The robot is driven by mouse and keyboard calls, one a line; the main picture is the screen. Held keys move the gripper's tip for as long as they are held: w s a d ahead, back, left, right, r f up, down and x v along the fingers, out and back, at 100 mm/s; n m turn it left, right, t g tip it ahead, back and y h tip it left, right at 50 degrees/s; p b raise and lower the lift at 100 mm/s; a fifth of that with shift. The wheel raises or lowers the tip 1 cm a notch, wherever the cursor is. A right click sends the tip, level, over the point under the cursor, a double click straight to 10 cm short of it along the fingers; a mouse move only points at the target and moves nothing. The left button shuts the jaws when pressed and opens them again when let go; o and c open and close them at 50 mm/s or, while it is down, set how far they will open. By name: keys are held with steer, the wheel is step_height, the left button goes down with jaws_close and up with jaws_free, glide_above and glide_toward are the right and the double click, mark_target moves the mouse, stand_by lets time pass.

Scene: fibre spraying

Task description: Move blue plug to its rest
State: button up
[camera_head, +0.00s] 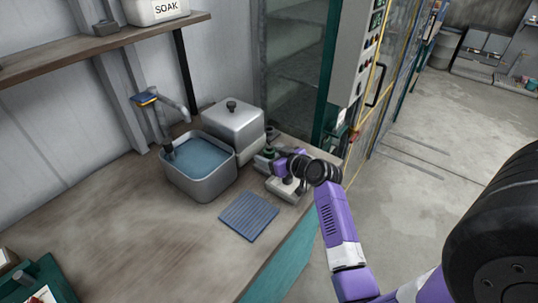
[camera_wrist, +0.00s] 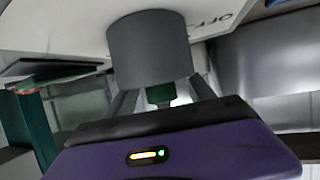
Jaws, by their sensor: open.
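I cannot pick out a blue plug for certain in either view. In the head view my gripper (camera_head: 267,157) is low at the table's right side, over a pale block-like stand (camera_head: 287,190). In the wrist view my gripper (camera_wrist: 160,96) is open, its two fingers on either side of a small green piece (camera_wrist: 160,94) under a wide grey cylinder (camera_wrist: 150,48). Whether the fingers touch the green piece cannot be told. A ribbed blue mat (camera_head: 249,216) lies on the table in front of the stand, with nothing on it.
A metal basin of blue liquid (camera_head: 200,160) stands under a tap (camera_head: 172,101) on the wooden table (camera_head: 130,230). A lidded metal box (camera_head: 233,125) is behind it. A control cabinet (camera_head: 362,50) rises beyond the table's right end. The table's front left is mostly clear.

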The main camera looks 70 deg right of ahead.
steer(key=c, duration=1.3)
jaws_close()
steer(key=shift+r, duration=0.15)
